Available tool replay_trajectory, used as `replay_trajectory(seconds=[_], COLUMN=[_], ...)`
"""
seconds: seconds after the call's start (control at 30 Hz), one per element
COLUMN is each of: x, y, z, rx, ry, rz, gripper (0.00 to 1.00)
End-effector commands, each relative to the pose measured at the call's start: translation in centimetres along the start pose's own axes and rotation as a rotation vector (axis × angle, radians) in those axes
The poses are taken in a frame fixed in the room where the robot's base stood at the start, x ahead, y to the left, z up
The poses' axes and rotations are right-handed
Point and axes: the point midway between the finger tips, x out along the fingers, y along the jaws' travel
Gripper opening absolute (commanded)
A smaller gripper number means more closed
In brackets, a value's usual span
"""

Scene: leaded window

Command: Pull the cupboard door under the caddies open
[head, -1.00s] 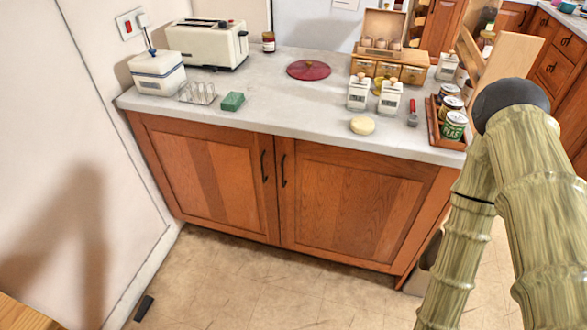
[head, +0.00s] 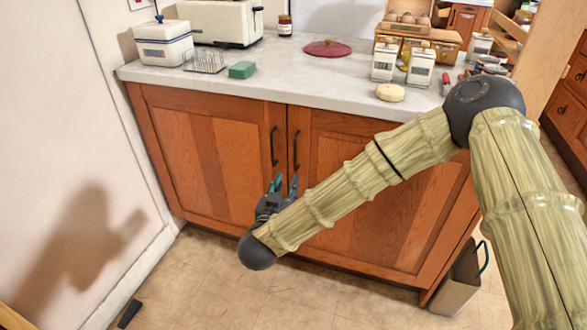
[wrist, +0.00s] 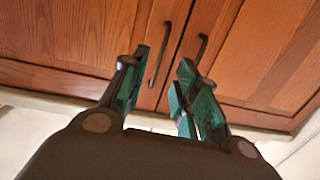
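Two white caddies (head: 384,60) (head: 420,66) stand on the counter above the right cupboard door (head: 380,190). The door is shut, with a dark upright handle (head: 296,150) near its left edge. My gripper (head: 284,182) is open and empty in front of the cupboard, low by the handles. The wrist view seems upside down, so the right door (wrist: 60,35) is at its left. There, the right door's handle (wrist: 160,52) shows between my open fingers (wrist: 160,72), apparently beyond their tips. Contact cannot be made out.
The left door (head: 205,155) is also shut; its handle (head: 274,147) is close beside. A cream sponge-like round (head: 390,92) lies near the counter (head: 330,91) edge. A bin (head: 457,285) stands right of the cupboard. The floor (head: 200,275) in front is mostly clear.

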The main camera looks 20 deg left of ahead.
Motion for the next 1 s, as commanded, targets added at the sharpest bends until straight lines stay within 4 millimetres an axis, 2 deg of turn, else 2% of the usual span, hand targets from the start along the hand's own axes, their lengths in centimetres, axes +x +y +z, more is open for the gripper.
replay_trajectory(seconds=[0.03,0.2,0.37,0.8,1.0], x=[0.2,0.3,1.1,7.7,10.0], y=[-0.7,-1.4,-1.5,-0.8,-0.7], z=[-0.4,-2.7,-3.3,-3.6,-3.8], rx=[0.006,0.007,0.009,0.008,0.008], ry=[0.025,0.068,0.074,0.074,0.073], rz=[0.024,0.08,0.092,0.092,0.089], gripper=[0.3,0.3,0.3,0.3,0.3])
